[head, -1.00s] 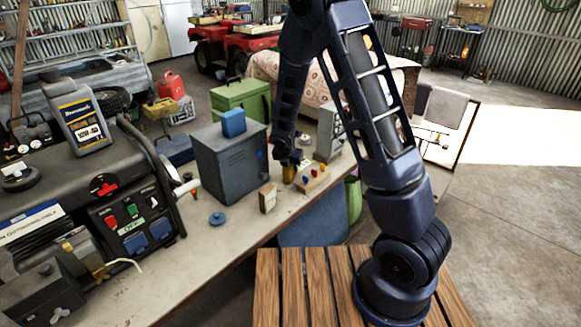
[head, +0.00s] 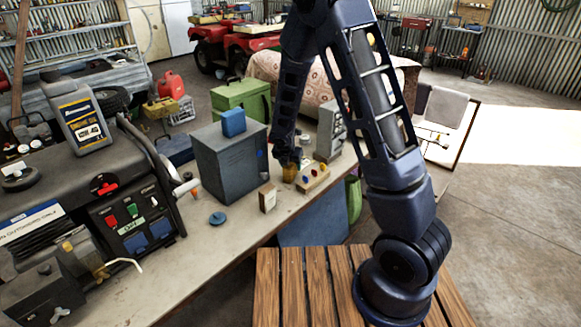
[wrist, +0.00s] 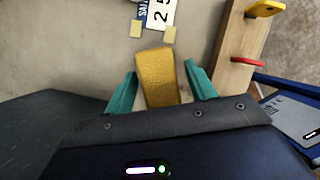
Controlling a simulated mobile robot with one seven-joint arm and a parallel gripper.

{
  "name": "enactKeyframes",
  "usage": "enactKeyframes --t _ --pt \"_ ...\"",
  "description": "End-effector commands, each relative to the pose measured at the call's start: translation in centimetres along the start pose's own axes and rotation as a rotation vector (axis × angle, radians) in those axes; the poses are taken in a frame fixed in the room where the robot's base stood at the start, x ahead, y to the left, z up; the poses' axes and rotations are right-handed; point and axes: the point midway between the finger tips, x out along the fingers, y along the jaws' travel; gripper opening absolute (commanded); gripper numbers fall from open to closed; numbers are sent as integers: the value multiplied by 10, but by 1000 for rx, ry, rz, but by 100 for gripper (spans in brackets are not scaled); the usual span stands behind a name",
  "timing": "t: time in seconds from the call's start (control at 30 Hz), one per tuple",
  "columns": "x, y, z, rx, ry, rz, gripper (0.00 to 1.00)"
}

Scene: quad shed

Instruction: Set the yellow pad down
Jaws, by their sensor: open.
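The yellow pad (wrist: 158,78) is a flat, worn yellow block in the wrist view. It lies between the two teal fingers of my gripper (wrist: 161,72), with a gap showing on each side. The fingers are open and apart from it. In the head view the pad (head: 289,173) is small, under my gripper (head: 290,165) and just left of the wooden rack (head: 313,180) with coloured pieces. Its underside is hidden, so I cannot tell what it touches below. The rack (wrist: 232,55) also shows in the wrist view, right of the fingers.
A grey metal box (head: 230,160) with a blue block (head: 233,122) on top stands left of my gripper. A small tan block (head: 267,198) and a blue disc (head: 217,218) are on the bench (head: 190,255). A grey unit (head: 330,134) stands behind the rack. The bench front is clear.

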Motion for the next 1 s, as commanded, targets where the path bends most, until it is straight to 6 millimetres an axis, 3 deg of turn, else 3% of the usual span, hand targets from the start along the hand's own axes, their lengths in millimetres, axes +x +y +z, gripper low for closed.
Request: enactKeyframes --t 0.6,0.8,1.0 --pt "-90 0 0 0 -1 2 55" --pt "-107 0 0 0 -1 1 55" --pt "-112 0 0 -1 0 -1 55"
